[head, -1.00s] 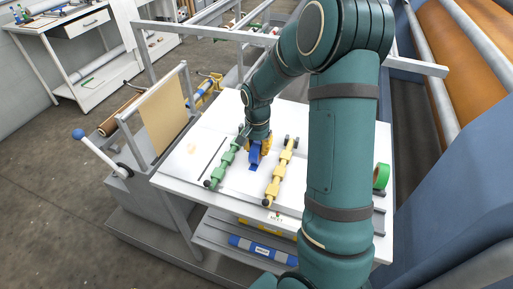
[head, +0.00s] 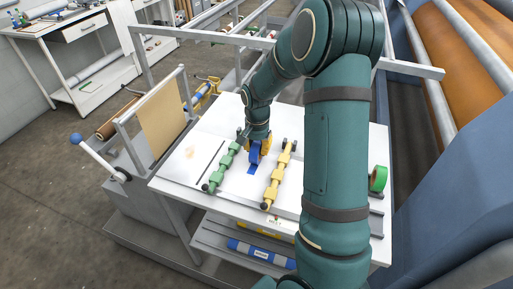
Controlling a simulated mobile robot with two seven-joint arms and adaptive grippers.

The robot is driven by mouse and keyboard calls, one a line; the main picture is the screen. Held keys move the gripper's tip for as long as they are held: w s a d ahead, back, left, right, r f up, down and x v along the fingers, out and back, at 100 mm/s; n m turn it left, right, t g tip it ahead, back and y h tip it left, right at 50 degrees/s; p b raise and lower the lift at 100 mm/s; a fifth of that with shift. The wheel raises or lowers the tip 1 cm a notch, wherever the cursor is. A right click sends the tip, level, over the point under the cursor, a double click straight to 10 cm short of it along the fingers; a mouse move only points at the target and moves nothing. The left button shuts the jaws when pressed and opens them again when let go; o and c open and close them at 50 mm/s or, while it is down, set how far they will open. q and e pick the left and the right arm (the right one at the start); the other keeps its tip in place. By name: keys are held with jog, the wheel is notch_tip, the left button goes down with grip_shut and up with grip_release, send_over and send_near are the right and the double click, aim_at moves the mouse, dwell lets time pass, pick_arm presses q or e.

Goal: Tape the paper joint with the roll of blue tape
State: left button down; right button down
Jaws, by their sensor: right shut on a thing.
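A short strip of blue tape (head: 251,170) lies on the white surface just in front of the roll. The paper joint itself is too small to make out here. A green bar (head: 222,170) lies left of the gripper and a yellow bar (head: 277,177) lies right of it. My left gripper is not in view.
A blue-ended roll (head: 262,254) lies on the lower shelf. A blue-knobbed lever (head: 95,151) and a tan sheet (head: 163,122) are at the left. The press with orange rollers (head: 466,45) stands at the right.

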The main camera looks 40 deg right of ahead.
jog(key=shift+d, duration=0.15)
jog(key=shift+w+d, duration=0.25)
jog(key=shift+d, duration=0.1)
jog(key=shift+w+d, duration=0.1)
jog(key=shift+d, duration=0.1)
dwell(0.4)
jog(key=shift+w+d, duration=0.15)
jog(key=shift+d, duration=0.15)
jog(key=shift+w+d, duration=0.1)
jog(key=shift+d, duration=0.1)
jog(key=shift+w+d, duration=0.15)
jog(key=shift+d, duration=0.1)
jog(key=shift+d, duration=0.15)
dwell(0.5)
jog(key=shift+w+d, duration=0.2)
jog(key=shift+d, duration=0.15)
